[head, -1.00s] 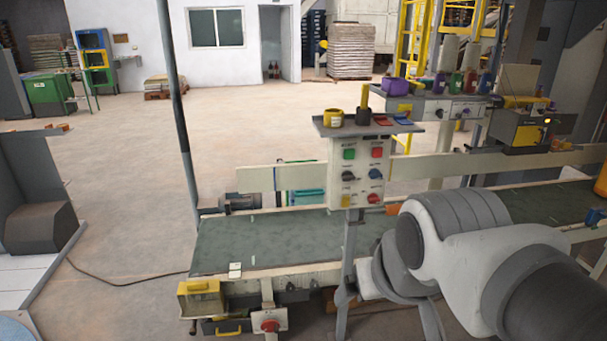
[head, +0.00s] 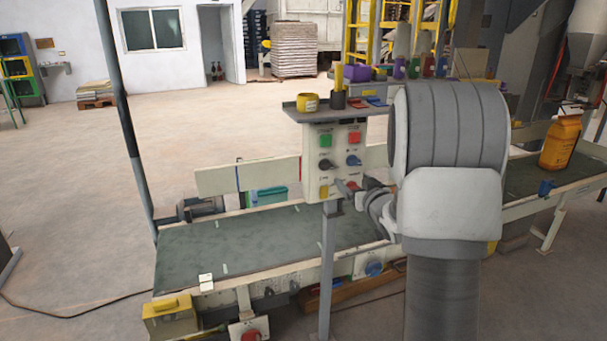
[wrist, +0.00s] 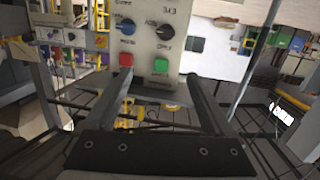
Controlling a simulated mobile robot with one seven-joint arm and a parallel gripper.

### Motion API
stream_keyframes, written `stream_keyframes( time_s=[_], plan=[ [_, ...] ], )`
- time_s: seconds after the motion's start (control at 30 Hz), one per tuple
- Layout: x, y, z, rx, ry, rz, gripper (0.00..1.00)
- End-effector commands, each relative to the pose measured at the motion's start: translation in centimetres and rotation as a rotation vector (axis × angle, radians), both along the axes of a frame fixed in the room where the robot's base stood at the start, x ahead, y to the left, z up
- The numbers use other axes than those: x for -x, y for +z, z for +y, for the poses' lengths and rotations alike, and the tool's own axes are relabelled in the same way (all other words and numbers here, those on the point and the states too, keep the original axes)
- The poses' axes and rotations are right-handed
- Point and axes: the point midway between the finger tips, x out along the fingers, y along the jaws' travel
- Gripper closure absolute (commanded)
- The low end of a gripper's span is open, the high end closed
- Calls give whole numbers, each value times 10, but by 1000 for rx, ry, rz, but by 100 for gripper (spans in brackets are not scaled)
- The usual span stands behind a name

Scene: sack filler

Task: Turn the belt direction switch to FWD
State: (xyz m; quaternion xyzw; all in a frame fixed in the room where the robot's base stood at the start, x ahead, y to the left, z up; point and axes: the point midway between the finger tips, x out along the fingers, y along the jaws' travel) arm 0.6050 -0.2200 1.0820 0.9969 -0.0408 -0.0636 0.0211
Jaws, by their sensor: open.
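The control panel (head: 334,160) stands on a post in front of the belt. In the head view it has a green button (head: 326,139) and a red button (head: 354,138) on top. Below are a black rotary switch (head: 325,165) and a blue rotary switch (head: 353,160). The wrist view shows the panel (wrist: 147,45) upside down, with the black switch (wrist: 165,32) and blue switch (wrist: 125,26). The labels are too blurred to tell which switch sets belt direction. My gripper (wrist: 160,76) is open and empty, its fingers pointing at the panel and spread around the button row.
A shelf (head: 305,114) on the panel's top carries a yellow roll (head: 307,102) and a dark cup (head: 338,99). The green belt (head: 270,242) runs behind the post. An orange sack (head: 560,143) stands on the belt at right. My arm covers the panel's lower right.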

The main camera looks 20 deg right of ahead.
Motion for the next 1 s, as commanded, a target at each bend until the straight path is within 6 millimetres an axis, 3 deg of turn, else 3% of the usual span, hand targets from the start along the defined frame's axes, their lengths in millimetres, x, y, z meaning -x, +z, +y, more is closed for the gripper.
stream_keyframes(
  time_s=[0.03,0.1,0.27,0.53,1.0],
  plan=[
    [-3,-20,-7,-10,20,-22,12],
    [-5,-33,-10,-19,52,-57,12],
    [-6,-50,-15,-40,101,-110,12],
    [-25,-52,-14,-45,119,-128,12],
    [-110,-53,-10,-44,118,-127,12]
  ],
)
